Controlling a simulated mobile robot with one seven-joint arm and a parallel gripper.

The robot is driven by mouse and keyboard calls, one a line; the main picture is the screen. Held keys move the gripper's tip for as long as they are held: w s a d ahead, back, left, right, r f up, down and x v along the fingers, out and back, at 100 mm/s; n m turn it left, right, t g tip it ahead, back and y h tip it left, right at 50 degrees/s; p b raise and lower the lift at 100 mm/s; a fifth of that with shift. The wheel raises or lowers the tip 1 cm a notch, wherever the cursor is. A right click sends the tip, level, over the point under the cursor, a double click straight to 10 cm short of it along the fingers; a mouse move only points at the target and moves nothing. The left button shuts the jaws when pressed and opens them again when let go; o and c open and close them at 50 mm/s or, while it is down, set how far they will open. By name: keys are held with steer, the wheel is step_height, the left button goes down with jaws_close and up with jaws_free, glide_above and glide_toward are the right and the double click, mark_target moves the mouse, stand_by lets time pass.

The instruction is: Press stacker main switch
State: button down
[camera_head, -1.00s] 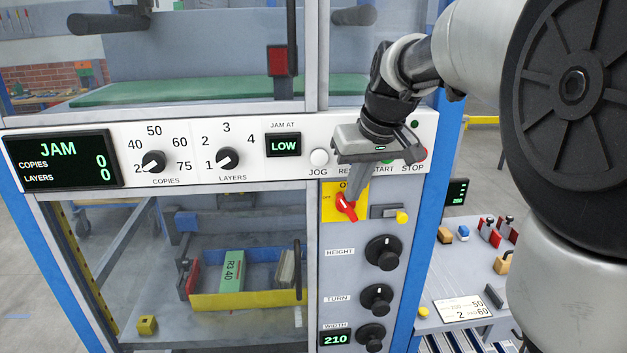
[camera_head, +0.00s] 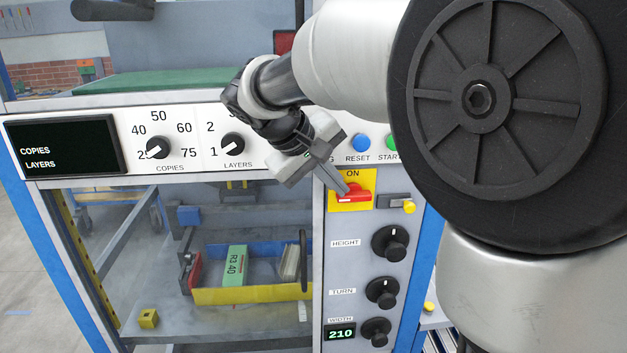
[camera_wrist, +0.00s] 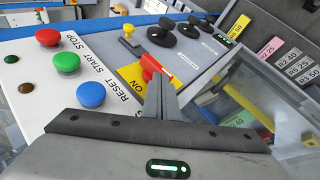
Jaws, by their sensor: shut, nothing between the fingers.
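The main switch (camera_head: 355,193) is a red rotary handle on a yellow plate marked ON, below the button row. Its handle lies about horizontal in the head view. The red handle also shows in the wrist view (camera_wrist: 153,68), just beyond the fingertips. My gripper (camera_head: 343,190) is shut and empty, coming in from the upper left with its tips at the left end of the handle. In the wrist view the closed fingers (camera_wrist: 158,80) reach the handle. They appear to touch it, but exact contact is hard to tell.
Blue RESET (camera_head: 361,142) and green START (camera_head: 392,143) buttons sit above the switch. A small yellow knob (camera_head: 409,206) is at its right, and the HEIGHT knob (camera_head: 389,243) is below. The display (camera_head: 62,147) shows only COPIES and LAYERS labels. My arm hides the panel's right part.

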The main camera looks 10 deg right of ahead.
steer(key=shift+a+f+h+b, duration=0.3)
steer(key=shift+f+h+b, duration=0.1)
steer(key=shift+h, duration=0.1)
steer(key=shift+s+a+f, duration=0.15)
steer(key=shift+a+f, duration=0.05)
steer(key=shift+f, duration=0.2)
steer(key=v, duration=1.8)
steer(key=shift+d+r+p, duration=0.3)
steer(key=shift+d+p, duration=0.1)
